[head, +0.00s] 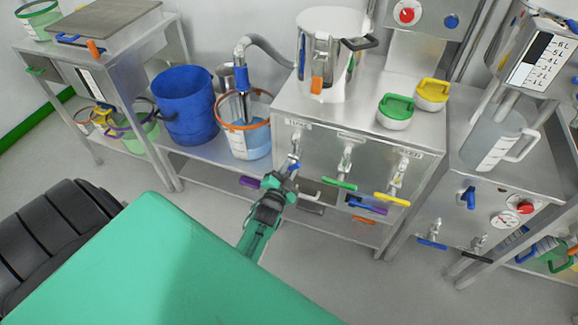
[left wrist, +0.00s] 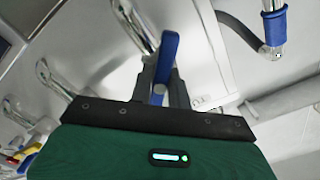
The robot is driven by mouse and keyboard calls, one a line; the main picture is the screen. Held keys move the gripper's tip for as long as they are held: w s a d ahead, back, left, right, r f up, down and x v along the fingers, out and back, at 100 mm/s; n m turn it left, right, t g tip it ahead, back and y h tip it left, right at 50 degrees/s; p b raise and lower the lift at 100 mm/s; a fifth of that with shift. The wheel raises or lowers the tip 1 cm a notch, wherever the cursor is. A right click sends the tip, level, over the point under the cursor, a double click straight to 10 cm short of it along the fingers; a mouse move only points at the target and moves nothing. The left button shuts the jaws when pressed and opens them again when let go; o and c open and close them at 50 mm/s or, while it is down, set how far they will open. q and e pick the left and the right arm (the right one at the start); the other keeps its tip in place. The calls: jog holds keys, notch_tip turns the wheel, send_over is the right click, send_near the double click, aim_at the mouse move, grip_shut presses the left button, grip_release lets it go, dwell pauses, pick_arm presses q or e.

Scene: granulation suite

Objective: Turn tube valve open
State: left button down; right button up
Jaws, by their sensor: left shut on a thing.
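My left gripper (head: 287,176) is at the front of the steel cabinet (head: 345,130), at the leftmost of its valves (head: 296,143). It is shut on a blue lever handle (head: 294,166), which stands between the fingers in the left wrist view (left wrist: 168,48). The gripper hides part of the valve. Two more valves are to its right, one with a green lever (head: 339,184) and one with a yellow lever (head: 392,199). I cannot tell whether the held valve is open. My right gripper is not in view.
Left of the cabinet, a blue bucket (head: 186,106) and an orange-rimmed bucket (head: 246,142) stand on a low shelf. A grey hose (head: 270,48) ends in a blue-banded pipe (head: 241,80) over the latter. A steel pot (head: 331,55) stands on the cabinet.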

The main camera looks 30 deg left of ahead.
pick_arm(q)
jog(key=shift+n+p, duration=0.35)
jog(key=shift+n, duration=0.65)
jog(key=n+p, duration=0.1)
jog(key=n, duration=0.2)
jog(key=shift+n+p, duration=0.5)
jog(key=shift+n, duration=1.2)
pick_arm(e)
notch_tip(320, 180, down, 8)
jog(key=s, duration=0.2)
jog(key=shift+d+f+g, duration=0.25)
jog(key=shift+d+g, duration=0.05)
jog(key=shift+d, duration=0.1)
pick_arm(q)
jog(key=shift+f, duration=0.1)
jog(key=c, duration=1.3)
grip_release()
jog(key=shift+s, duration=0.1)
